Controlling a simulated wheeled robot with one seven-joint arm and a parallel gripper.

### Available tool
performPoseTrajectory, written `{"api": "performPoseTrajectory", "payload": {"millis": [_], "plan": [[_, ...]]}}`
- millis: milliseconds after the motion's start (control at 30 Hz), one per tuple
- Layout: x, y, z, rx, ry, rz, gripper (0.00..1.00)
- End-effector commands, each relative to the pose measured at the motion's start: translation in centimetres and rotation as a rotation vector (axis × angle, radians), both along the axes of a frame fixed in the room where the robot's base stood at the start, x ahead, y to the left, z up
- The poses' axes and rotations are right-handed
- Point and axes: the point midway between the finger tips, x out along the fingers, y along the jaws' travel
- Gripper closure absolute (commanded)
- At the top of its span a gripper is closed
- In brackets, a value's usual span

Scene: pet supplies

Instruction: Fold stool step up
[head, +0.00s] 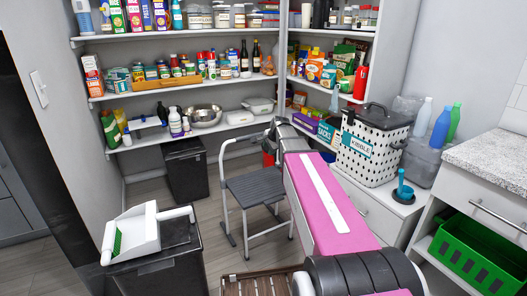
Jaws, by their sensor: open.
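The step stool (256,188) stands on the floor in the middle of the head view. It has a grey ribbed step and a pale tubular frame. The step lies roughly level, and a frame bar rises behind it. My pink and black arm crosses in front of the stool's right side and hides part of the step and frame there. My gripper does not show clearly; the far end of the arm is hidden behind its own links, so I cannot see whether it touches the stool.
Black bins stand behind the stool (186,170) and at front left (160,265), the front one bearing a white dustpan (137,235). A brown slatted item (262,285) lies in front. A kibble bin (372,143) and green crate (480,250) are right. Floor left of the stool is clear.

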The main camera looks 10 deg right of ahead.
Motion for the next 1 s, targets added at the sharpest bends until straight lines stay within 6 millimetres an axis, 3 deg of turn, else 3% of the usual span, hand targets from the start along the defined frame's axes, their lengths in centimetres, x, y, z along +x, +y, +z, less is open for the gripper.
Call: {"api": "performPoseTrajectory", "payload": {"millis": [33,100,267,700,1000], "plan": [[1.3,-0.2,1.0,0.024,-0.013,-0.035,0.57],[2.0,-0.3,1.8,0.049,-0.023,-0.068,0.57],[2.7,-0.2,1.6,0.065,-0.026,-0.089,0.57],[6.5,1.1,-4.5,0.062,-0.024,-0.086,0.57],[7.7,1.6,-6.8,0.062,-0.026,-0.086,0.57]]}}
